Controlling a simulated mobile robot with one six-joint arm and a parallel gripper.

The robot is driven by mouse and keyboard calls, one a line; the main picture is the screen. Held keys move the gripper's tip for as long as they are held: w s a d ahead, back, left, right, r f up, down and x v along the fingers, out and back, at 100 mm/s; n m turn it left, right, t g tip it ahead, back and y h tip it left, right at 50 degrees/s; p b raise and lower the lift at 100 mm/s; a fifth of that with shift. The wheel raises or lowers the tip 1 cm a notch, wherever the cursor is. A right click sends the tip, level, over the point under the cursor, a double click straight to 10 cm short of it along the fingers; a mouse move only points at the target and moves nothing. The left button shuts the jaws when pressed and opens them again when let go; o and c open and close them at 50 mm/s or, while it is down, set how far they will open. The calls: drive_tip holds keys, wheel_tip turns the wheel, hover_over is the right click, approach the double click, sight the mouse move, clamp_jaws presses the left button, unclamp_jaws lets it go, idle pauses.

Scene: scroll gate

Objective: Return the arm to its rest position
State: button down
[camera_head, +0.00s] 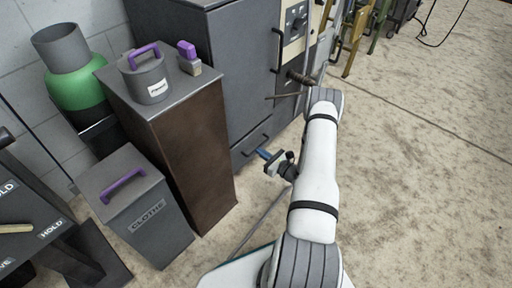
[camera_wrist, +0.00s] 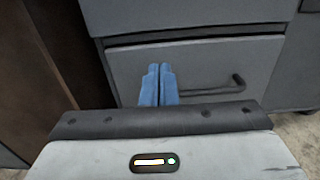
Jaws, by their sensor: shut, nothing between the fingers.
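My gripper (camera_wrist: 158,70) shows in the wrist view with its two blue fingers together and nothing between them. In the head view my gripper (camera_head: 264,154) points left from the end of my white arm, in front of the lower part of a dark grey cabinet (camera_head: 233,70). In the wrist view the fingers overlap the front of a grey drawer (camera_wrist: 205,60) with a dark bar handle (camera_wrist: 238,82). The fingertips lie left of the handle's right end. I cannot tell whether they touch the drawer. The handle's left part is hidden behind the fingers.
A brown pedestal (camera_head: 190,140) carries a grey lidded pot (camera_head: 148,82) and a purple-topped block (camera_head: 188,58). A grey bin (camera_head: 140,215) with a purple handle stands in front. A green and grey cylinder (camera_head: 75,85) stands behind. Concrete floor (camera_head: 420,170) is clear at right.

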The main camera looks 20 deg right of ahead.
drive_tip(key=p+v, duration=0.1)
drive_tip(key=v, duration=0.6)
